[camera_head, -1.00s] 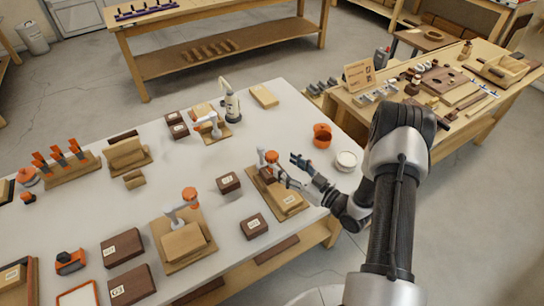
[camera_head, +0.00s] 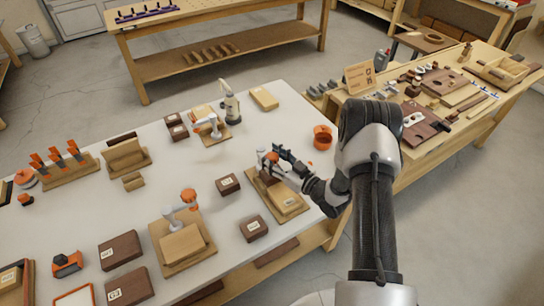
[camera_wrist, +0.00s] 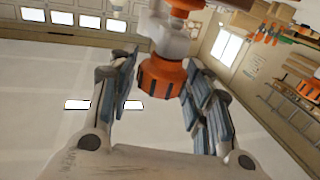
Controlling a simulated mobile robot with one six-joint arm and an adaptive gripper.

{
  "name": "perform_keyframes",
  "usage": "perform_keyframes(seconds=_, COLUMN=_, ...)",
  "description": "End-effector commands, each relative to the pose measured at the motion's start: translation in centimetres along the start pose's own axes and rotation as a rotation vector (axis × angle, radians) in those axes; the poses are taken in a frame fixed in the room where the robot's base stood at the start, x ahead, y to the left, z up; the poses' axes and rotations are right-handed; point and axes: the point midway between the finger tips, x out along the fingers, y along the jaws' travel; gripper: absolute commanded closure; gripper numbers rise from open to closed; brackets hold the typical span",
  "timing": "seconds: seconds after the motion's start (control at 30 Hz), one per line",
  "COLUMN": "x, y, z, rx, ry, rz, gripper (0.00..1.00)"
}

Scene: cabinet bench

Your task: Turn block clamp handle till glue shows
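A clamp stands on a wooden base (camera_head: 290,208) near the right edge of the white table, with brown and light wooden blocks beside it. Its orange handle (camera_wrist: 161,80) shows large in the wrist view, hanging below a second orange part. My gripper (camera_head: 279,160) is at the clamp's top in the head view and hides part of it. In the wrist view my gripper (camera_wrist: 158,66) is open, with one finger on each side of the handle. I cannot tell whether the fingers touch it. The joint between the blocks is too small to show any glue.
Another clamp (camera_head: 180,215) holds a block at the table's front, and one stands further back (camera_head: 212,127). Dark blocks (camera_head: 228,185) (camera_head: 253,228) lie left of my gripper. An orange cup (camera_head: 322,137) stands to its right. A wooden bench (camera_head: 350,118) adjoins on the right.

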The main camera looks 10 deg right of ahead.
Motion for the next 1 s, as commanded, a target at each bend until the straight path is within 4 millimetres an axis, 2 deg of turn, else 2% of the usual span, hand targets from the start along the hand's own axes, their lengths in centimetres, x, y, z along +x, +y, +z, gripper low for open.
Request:
perform_keyframes(seconds=0.07, x=-0.01, y=0.00, z=0.01, rx=0.000, ry=0.000, rz=0.000, gripper=0.63)
perform_keyframes(seconds=0.47, x=-0.02, y=-0.01, z=0.02, rx=0.000, ry=0.000, rz=0.000, gripper=0.89)
perform_keyframes(seconds=0.63, x=0.06, y=-0.13, z=0.03, rx=0.002, ry=0.000, rz=0.027, gripper=0.90)
perform_keyframes(seconds=1.0, x=0.09, y=-0.12, z=0.02, rx=0.001, ry=0.001, rz=0.239, gripper=0.90)
